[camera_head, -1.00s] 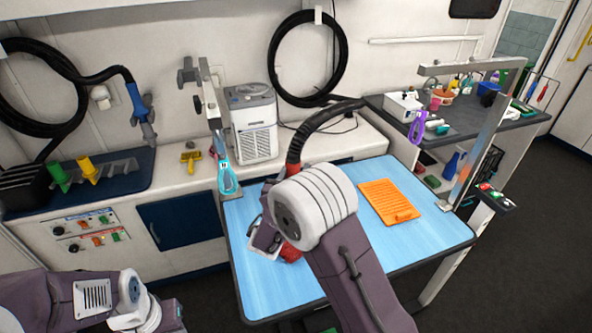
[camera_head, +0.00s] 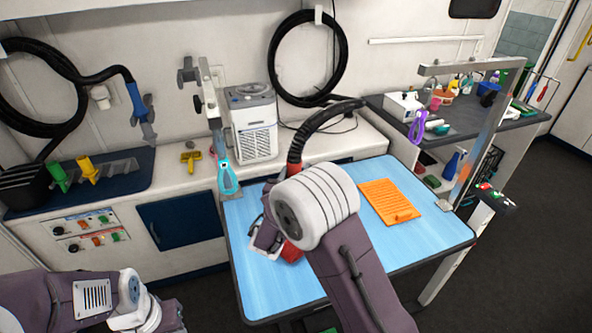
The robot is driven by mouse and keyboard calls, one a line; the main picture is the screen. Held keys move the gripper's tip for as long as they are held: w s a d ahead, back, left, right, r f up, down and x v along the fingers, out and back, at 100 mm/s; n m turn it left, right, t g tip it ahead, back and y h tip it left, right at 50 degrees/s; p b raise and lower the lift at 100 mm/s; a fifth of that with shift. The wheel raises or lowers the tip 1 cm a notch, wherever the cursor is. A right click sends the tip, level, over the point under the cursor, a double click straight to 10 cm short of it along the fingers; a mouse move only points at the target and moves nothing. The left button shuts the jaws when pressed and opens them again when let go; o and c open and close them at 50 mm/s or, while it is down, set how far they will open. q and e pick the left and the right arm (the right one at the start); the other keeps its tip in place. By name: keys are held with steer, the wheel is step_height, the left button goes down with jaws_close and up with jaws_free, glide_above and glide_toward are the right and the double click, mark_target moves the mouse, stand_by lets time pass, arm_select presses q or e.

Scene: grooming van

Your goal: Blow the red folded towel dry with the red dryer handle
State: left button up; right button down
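My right arm reaches over the blue tabletop (camera_head: 275,296), and its large white joint blocks much of the view. Beyond that joint, the dark wrist part (camera_head: 266,236) of this arm is low over the table; its fingers are hidden. A small red patch (camera_head: 291,253) shows beside the wrist, low over or on the tabletop. I cannot tell whether it is the folded towel or the dryer handle.
An orange ridged mat (camera_head: 390,202) lies on the table's right half. A white dryer unit (camera_head: 250,122) stands on the counter behind. Metal posts rise at the table's back left (camera_head: 212,110) and right (camera_head: 478,142). The table's front and right surface is mostly bare.

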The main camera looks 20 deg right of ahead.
steer(key=shift+s+d+b, duration=0.25)
steer(key=shift+d, duration=0.65)
steer(key=shift+s+d+b, duration=0.25)
steer(key=shift+d, duration=0.65)
stand_by(0.4)
steer(key=d+b, duration=0.1)
steer(key=d, duration=0.3)
steer(key=shift+s+d, duration=0.15)
steer(key=shift+d, duration=0.1)
stand_by(1.2)
